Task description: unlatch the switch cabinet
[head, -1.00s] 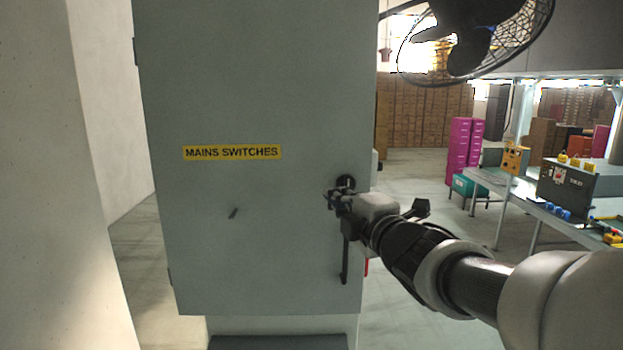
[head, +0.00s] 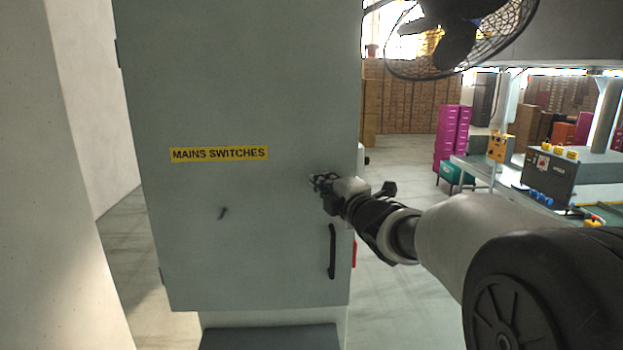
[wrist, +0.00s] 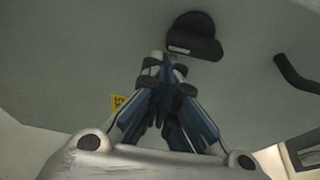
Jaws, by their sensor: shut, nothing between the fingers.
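The grey switch cabinet (head: 240,110) stands upright in front of me, with a yellow "MAINS SWITCHES" label (head: 219,154) on its door. My gripper (head: 320,182) is at the right side of the door, shut and empty. In the wrist view its fingertips (wrist: 165,62) lie together just below and left of a black latch knob (wrist: 195,38); I cannot tell whether they touch it. In the head view the gripper hides the knob. A black bar handle (head: 332,251) is on the door below the gripper. The door looks closed.
A pale wall (head: 45,190) is close on the left. A caged fan (head: 460,35) hangs at the upper right. Behind it are magenta cabinets (head: 450,135) and a workbench (head: 480,167). The floor right of the cabinet is open.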

